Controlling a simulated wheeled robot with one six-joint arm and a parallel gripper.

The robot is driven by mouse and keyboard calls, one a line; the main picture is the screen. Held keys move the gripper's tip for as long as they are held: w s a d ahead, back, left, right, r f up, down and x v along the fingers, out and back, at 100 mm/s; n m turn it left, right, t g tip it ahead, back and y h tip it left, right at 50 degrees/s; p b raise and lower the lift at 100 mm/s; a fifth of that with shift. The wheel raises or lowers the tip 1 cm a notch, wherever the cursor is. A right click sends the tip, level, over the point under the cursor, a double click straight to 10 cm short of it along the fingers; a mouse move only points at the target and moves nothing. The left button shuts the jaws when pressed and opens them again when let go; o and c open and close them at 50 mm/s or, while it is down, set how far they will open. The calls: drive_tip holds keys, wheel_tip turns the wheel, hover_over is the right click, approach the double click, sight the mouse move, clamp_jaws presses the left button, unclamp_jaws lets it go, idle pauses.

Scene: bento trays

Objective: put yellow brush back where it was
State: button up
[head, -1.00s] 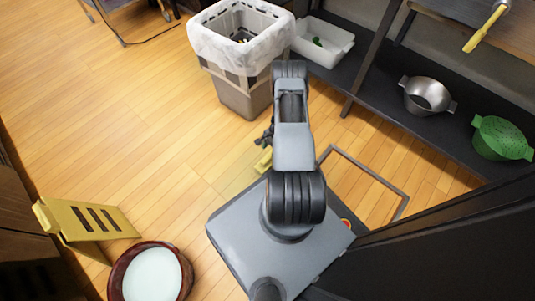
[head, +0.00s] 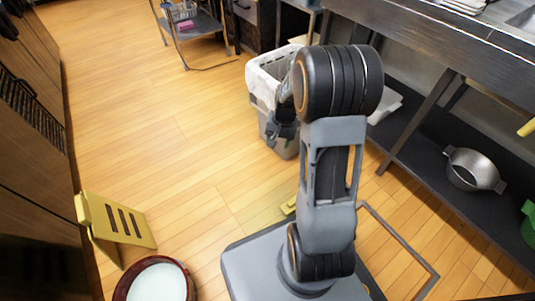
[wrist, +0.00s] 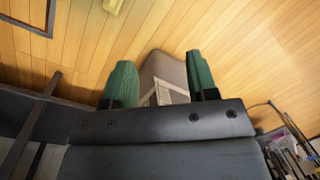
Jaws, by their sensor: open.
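A yellow handle, perhaps the brush, shows only in part at the right edge of the head view (head: 527,127), beside the counter. Another yellow piece (head: 289,205) lies on the floor beside my base, partly hidden by my arm; I cannot tell what it is. A yellow block also shows at the top of the wrist view (wrist: 113,5). My gripper (wrist: 160,80) is open, its two green fingers apart with nothing held between them. In the head view my gripper is partly hidden behind my arm, in front of the bin (head: 274,140).
A yellow folding floor sign (head: 118,225) and a round red-brown tub with pale contents (head: 157,282) stand at lower left. A metal colander (head: 472,168) sits on the low shelf at right. A wheeled cart (head: 190,30) stands at the back. The left-centre floor is clear.

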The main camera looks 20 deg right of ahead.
drive_tip(key=s+a+r+n+t+h, duration=0.1)
drive_tip(key=s+a+r+n+t, duration=0.1)
drive_tip(key=s+a+r+n, duration=0.5)
drive_tip(key=s+a+r, duration=0.3)
drive_tip(key=s+r, duration=0.2)
drive_tip(key=shift+s+r+h, duration=0.3)
drive_tip(key=shift+s+r, duration=0.1)
drive_tip(key=shift+r, duration=0.1)
wheel_tip(320, 180, up, 40)
drive_tip(key=t+p, duration=0.1)
drive_tip(key=p, duration=3.7)
drive_tip(key=shift+s+a, duration=0.15)
drive_tip(key=shift+a, duration=0.05)
drive_tip(key=shift+c, duration=0.3)
